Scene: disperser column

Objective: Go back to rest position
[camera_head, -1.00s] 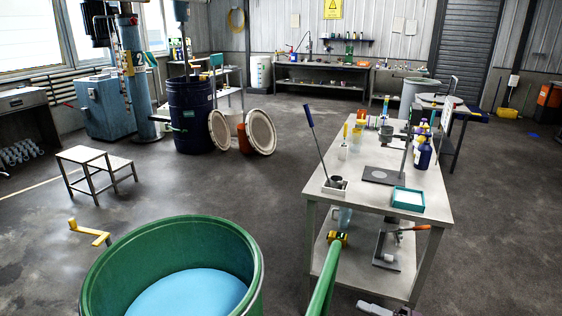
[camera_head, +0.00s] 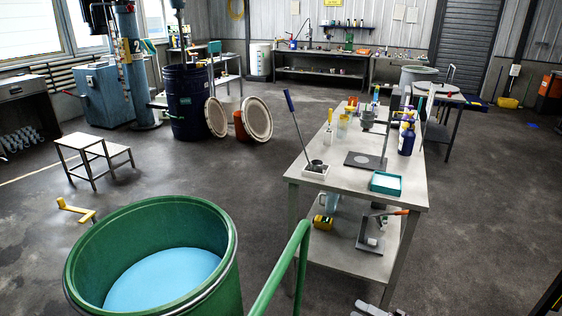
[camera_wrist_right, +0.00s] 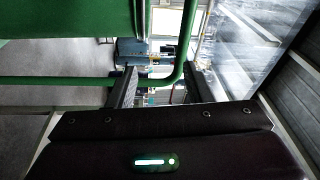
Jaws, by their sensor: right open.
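My right gripper (camera_head: 374,308) shows only in part at the bottom edge of the head view, below the steel table's lower shelf. In the right wrist view its two dark fingers (camera_wrist_right: 160,86) stand apart with nothing held between them. A green tube (camera_wrist_right: 90,81) runs across that view and bends upward behind the fingers. In the head view a green tubular handle (camera_head: 285,268) rises beside an open green drum (camera_head: 226,285) holding blue contents (camera_head: 165,278). My left gripper is not in view.
A steel table (camera_head: 335,178) with bottles, a teal tray (camera_head: 386,182) and a stand is right of the drum. A small step stool (camera_head: 84,143) stands at left. A blue drum (camera_head: 187,105) and round lids are farther back. Floor at right (camera_head: 490,200) is clear.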

